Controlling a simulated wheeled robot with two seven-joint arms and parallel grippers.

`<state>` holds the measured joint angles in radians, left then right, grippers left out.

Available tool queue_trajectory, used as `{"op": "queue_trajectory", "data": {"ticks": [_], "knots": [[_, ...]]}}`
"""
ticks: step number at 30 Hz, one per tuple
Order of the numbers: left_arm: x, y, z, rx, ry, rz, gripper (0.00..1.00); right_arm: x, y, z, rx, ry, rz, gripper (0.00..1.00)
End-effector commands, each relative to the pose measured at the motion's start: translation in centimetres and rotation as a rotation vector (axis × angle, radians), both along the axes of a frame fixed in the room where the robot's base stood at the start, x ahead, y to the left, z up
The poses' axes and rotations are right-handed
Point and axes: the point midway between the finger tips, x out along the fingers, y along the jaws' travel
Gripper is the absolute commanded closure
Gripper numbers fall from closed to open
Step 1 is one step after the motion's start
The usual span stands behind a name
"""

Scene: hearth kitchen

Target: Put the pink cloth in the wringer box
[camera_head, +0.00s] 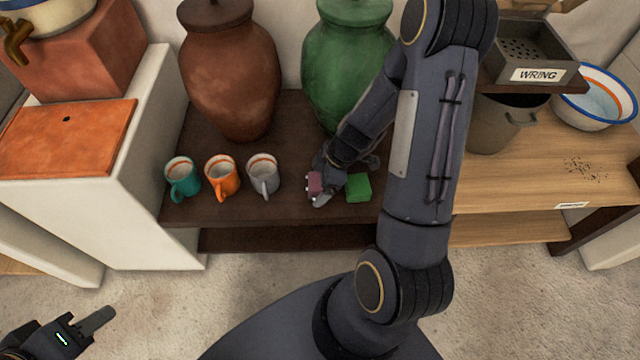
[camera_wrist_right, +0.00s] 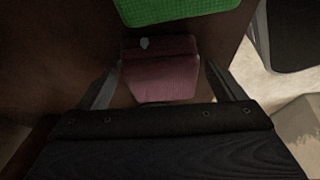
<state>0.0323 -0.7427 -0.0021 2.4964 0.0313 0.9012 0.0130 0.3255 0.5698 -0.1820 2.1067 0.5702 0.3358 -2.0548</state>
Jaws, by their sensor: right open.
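The pink cloth (camera_head: 314,183) is a small folded block on the dark wooden shelf, just left of a green cloth (camera_head: 358,187). My right gripper (camera_head: 318,190) is down at the pink cloth. In the right wrist view the pink cloth (camera_wrist_right: 160,72) lies between the two open fingers (camera_wrist_right: 160,88), with a gap visible beside it. The wringer box (camera_head: 527,55) is a grey tray with a holed plate and a "WRING" label, at the upper right. My left gripper (camera_head: 88,328) is at the lower left, away from everything; its jaw opening is unclear.
Teal (camera_head: 183,178), orange (camera_head: 222,176) and grey (camera_head: 263,174) mugs stand left of my right gripper. A brown jar (camera_head: 230,70) and a green jar (camera_head: 345,60) stand behind. A bucket (camera_head: 495,125) is below the wringer box, with a white basin (camera_head: 597,97) to its right.

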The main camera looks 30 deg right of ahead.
Motion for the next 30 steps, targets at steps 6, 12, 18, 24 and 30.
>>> {"op": "queue_trajectory", "data": {"ticks": [6,12,18,24,30], "knots": [[0.0,0.0,0.0,0.0,0.0,0.0,0.64,0.0,0.0,0.0,0.0,0.0,0.0,0.32],[0.0,0.0,0.0,0.0,0.0,0.0,0.64,0.0,0.0,0.1,0.0,0.0,0.0,0.58],[0.0,0.0,0.0,0.0,0.0,0.0,0.64,0.0,0.0,0.1,0.001,-0.001,0.0,0.68],[0.0,0.0,0.4,0.0,0.0,0.0,0.64,0.0,0.0,0.7,0.001,-0.001,-0.001,0.68],[0.0,0.0,1.8,0.0,0.0,0.0,0.64,0.1,0.0,3.5,0.0,-0.004,0.0,0.68]]}}
